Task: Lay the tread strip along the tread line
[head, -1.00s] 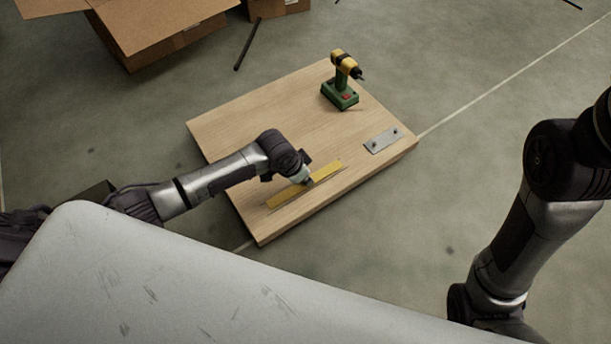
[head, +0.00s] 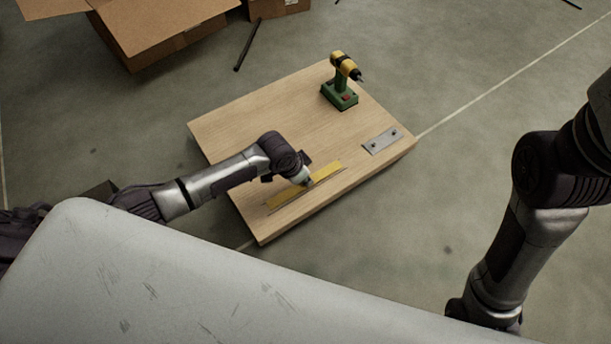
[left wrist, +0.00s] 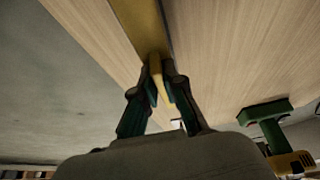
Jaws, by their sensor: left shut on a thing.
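The yellow tread strip (head: 327,172) lies low over the wooden board, close to its front edge and roughly parallel to it. A thin dark line (head: 305,195) runs along the strip's near side; I cannot tell whether it is the tread line or a shadow. My left gripper (head: 307,183) is over the strip's middle, shut on it. In the left wrist view the fingers (left wrist: 158,82) pinch the strip (left wrist: 143,28) from both sides. I cannot tell whether the strip touches the board. My right arm is at the right, its gripper out of view.
The wooden board (head: 255,110) lies on the grey floor. A green and yellow drill (head: 341,85) stands at its back, and a grey metal plate (head: 382,141) lies near its right corner. Cardboard boxes (head: 160,30) and a dark rod (head: 248,45) are behind it.

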